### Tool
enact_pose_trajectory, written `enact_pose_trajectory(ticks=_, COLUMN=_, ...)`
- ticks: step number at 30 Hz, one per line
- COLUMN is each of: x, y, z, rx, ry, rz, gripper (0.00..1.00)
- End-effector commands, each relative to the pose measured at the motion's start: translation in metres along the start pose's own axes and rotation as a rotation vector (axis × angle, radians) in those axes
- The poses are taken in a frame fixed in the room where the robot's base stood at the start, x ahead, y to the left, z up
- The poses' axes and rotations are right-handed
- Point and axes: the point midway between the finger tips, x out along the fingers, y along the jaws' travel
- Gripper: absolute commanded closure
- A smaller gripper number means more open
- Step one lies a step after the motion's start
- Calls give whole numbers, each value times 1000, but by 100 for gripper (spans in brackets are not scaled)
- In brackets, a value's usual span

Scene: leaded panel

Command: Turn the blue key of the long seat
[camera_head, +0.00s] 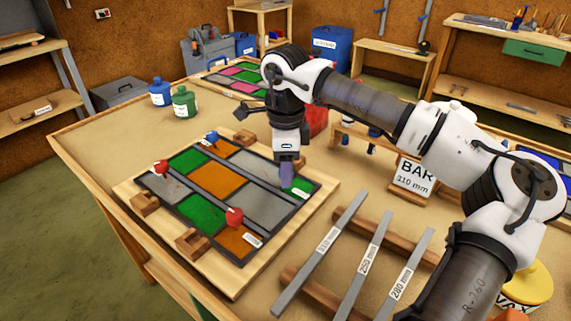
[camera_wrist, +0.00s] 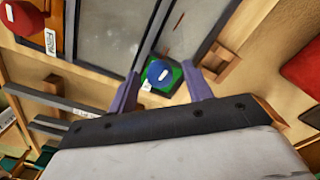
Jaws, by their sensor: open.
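The leaded panel (camera_head: 215,183) lies on a wooden board with green, orange and grey panes. A blue key (camera_wrist: 158,73) stands over a green pane in the wrist view, between the spread fingers of my gripper (camera_wrist: 162,83). The fingers show no clear contact with it. In the head view my gripper (camera_head: 287,174) points down over the panel's right corner and hides that key. Another blue key (camera_head: 211,137) stands at the panel's far edge. Red keys stand at its left (camera_head: 160,167) and near (camera_head: 234,216) sides. Which strip is the long seat cannot be read.
Wooden blocks (camera_head: 189,241) sit around the panel. The table's left part is clear.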

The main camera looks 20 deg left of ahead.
Motion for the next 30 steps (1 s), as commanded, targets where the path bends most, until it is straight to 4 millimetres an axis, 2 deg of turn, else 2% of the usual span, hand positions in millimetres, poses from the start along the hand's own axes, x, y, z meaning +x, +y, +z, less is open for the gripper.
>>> enact_pose_trajectory(ticks=4, x=-4, y=0, z=0, rx=1, ry=1, rz=0, gripper=50)
enact_pose_trajectory(ticks=8, x=-20, y=0, z=0, rx=0, ry=2, rz=-2, gripper=50)
enact_pose_trajectory(ticks=21, x=-115, y=0, z=0, rx=1, ry=0, rz=-2, gripper=50)
enact_pose_trajectory(ticks=25, x=-130, y=0, z=0, rx=1, ry=0, rz=-1, gripper=50)
enact_pose_trajectory(ticks=30, x=-138, y=0, z=0, rx=-1, ry=0, rz=0, gripper=50)
